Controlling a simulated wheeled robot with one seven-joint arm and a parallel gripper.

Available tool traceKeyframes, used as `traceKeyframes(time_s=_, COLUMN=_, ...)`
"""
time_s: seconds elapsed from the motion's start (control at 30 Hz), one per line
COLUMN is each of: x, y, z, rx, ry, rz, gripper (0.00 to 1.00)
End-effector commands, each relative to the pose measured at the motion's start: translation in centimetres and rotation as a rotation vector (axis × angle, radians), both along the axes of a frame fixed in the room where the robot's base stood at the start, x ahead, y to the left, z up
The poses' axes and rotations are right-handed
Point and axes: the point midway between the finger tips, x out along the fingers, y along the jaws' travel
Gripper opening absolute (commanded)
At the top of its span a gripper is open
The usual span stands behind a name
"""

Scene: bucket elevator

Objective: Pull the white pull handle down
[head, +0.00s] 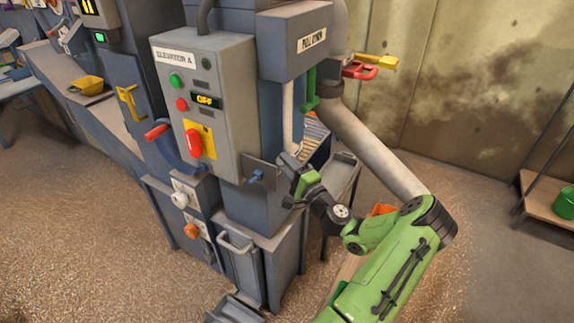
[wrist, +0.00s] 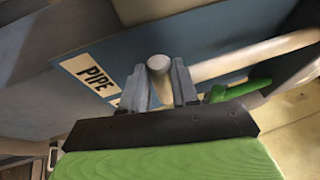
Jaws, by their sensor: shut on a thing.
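The white pull handle (head: 288,118) hangs as a pale rod below the grey box labelled "PULL DOWN" (head: 312,40) in the head view. My gripper (head: 292,161) is at the rod's lower end. In the wrist view, the two grey fingers of my gripper (wrist: 160,82) stand on either side of the handle's round pale end (wrist: 159,67), shut on it. A pale bar (wrist: 255,57) runs off to the right behind the fingers. The fingers partly hide the grip in the head view.
A grey control box (head: 228,130) labelled "ELEVATOR A" stands left of the handle, its display reading "OFF". A thick grey pipe (head: 370,145) slants down behind my arm. A green lever (head: 310,92) and red and yellow handles (head: 362,72) are right of the rod.

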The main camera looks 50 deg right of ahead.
Motion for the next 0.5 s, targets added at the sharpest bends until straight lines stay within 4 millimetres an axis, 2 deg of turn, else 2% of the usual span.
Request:
traceKeyframes(time_s=0.03, x=-0.04, y=0.09, z=-0.81, rx=0.007, ry=0.021, rz=0.001, gripper=0.0)
traceKeyframes(time_s=0.1, x=-0.05, y=0.08, z=-0.84, rx=0.009, ry=0.021, rz=0.001, gripper=0.0)
traceKeyframes(time_s=0.13, x=-0.06, y=0.09, z=-0.84, rx=0.009, ry=0.021, rz=0.001, gripper=0.31)
traceKeyframes(time_s=0.3, x=-0.04, y=0.08, z=-0.73, rx=0.008, ry=0.019, rz=0.001, gripper=0.55)
traceKeyframes(time_s=0.5, x=-0.03, y=0.05, z=-0.53, rx=0.006, ry=0.015, rz=0.0, gripper=0.55)
